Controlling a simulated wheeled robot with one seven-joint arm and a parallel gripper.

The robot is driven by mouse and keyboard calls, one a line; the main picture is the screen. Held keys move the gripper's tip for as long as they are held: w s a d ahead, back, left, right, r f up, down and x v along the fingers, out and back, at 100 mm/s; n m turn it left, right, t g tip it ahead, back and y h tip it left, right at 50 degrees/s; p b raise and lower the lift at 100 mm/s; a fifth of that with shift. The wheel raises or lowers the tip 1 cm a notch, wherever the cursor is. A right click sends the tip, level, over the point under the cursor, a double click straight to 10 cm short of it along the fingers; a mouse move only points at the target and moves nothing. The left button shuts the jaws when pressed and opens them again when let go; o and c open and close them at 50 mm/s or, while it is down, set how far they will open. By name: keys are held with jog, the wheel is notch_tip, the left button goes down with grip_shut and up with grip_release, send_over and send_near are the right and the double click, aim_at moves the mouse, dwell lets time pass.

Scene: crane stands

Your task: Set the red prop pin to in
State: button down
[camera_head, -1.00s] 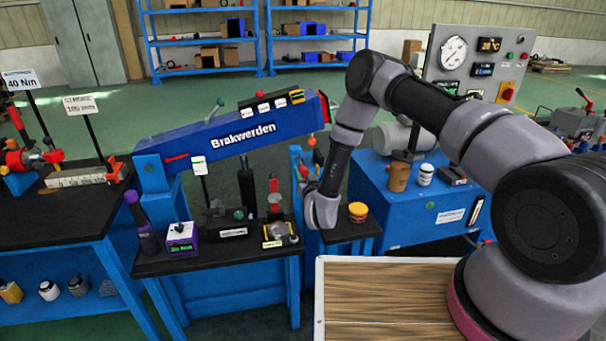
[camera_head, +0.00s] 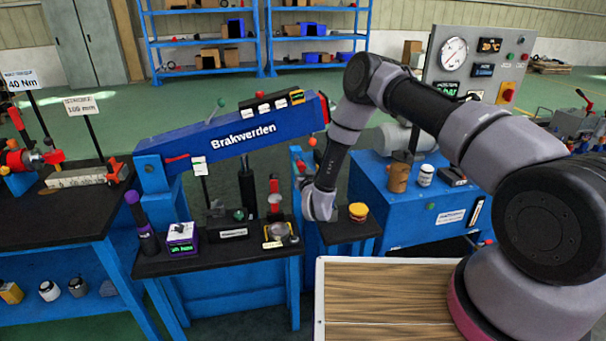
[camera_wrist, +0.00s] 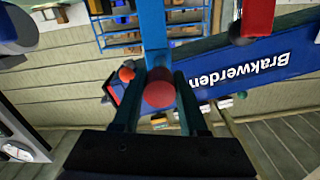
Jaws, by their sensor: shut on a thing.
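In the wrist view, my gripper (camera_wrist: 158,100) is shut on a red ball-shaped knob (camera_wrist: 160,89), which I take to be the red prop pin. One finger lies on each side of the knob. A blue post (camera_wrist: 153,25) stands right behind it, so the pin's shaft and how deep it sits cannot be seen. In the head view, the end of my arm is beside the blue post (camera_head: 297,158) at the right of the crane stand, and it hides the held knob.
The blue crane beam (camera_head: 240,138) runs above the black bench (camera_head: 220,257). A smaller orange-red ball (camera_head: 312,141) is near the beam's right end. A red-handled lever (camera_head: 274,187) stands left of the gripper.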

jog(key=x, duration=0.4)
jog(key=shift+w+a, duration=0.1)
jog(key=shift+w, duration=0.3)
jog(key=shift+c, duration=2.2)
grip_release()
jog(key=v, duration=1.1)
jog(key=shift+w+r, duration=0.1)
jog(key=shift+w, duration=0.05)
